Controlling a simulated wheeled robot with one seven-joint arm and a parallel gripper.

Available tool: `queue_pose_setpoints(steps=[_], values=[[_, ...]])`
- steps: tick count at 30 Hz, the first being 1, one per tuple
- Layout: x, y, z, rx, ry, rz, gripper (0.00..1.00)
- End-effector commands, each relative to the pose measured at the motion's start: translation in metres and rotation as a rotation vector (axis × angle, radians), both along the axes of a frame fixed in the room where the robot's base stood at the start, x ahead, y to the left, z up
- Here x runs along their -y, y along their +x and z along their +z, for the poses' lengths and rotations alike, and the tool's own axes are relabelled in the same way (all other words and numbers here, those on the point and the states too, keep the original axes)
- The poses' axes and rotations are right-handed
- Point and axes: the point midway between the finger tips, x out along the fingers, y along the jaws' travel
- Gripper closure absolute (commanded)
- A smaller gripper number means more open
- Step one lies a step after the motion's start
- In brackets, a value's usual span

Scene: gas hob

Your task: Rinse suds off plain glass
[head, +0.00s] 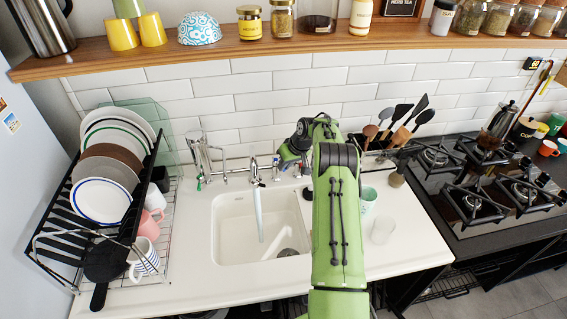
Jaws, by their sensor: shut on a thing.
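The white sink (232,244) is in the middle of the counter. Water (259,215) runs from the tap (254,172) into it. My gripper (284,165) is at the right-hand tap handle (276,162), behind the sink, and appears shut on it; the fingertips are small and partly hidden. A clear, whitish glass (383,232) stands on the counter right of my arm. A pale green cup (368,198) stands just behind it, partly hidden by my arm. I cannot make out suds on either.
A dish rack (60,215) with plates and mugs stands left of the sink. Utensils (408,125) stand at the back right, beside the gas hob (475,200). A shelf (300,43) with jars runs above. The front right counter is clear.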

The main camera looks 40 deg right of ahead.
Motion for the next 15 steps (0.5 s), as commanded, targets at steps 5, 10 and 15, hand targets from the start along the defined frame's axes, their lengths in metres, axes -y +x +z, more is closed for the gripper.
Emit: queue_pose_setpoints(steps=[5, 10, 15], values=[[-0.0009, -0.0007, -0.0001, -0.004, 0.002, 0.002, 1.00], [-0.0004, -0.0006, -0.0003, -0.003, 0.001, -0.001, 0.66], [0.0002, -0.0006, -0.0005, -0.003, 0.000, -0.003, 0.64]])
